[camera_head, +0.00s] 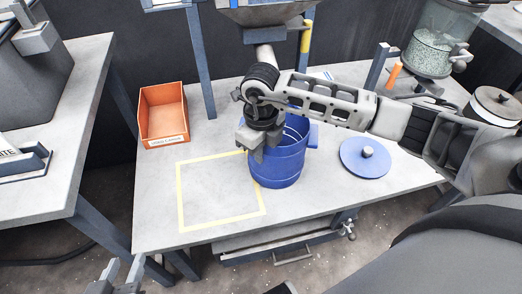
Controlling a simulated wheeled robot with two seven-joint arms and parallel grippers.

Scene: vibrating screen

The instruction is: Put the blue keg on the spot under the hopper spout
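The blue keg (278,168) is upright and open-topped at the middle of the table, overlapping the right side of the yellow-outlined square (181,205) in the picture. My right gripper (252,146) is at the keg's upper left rim, with its fingers pointing down. It hides that part of the rim, so I cannot tell whether it is closed on it. The hopper spout (264,55) hangs behind the keg, partly hidden by my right wrist; the spot under it is largely hidden. My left gripper (121,271) is at the bottom left, open and empty, away from the keg.
A blue round lid (366,157) lies right of the keg. An orange bin (163,114) stands at the back left. Frame legs (201,65) rise behind. The square's interior is bare.

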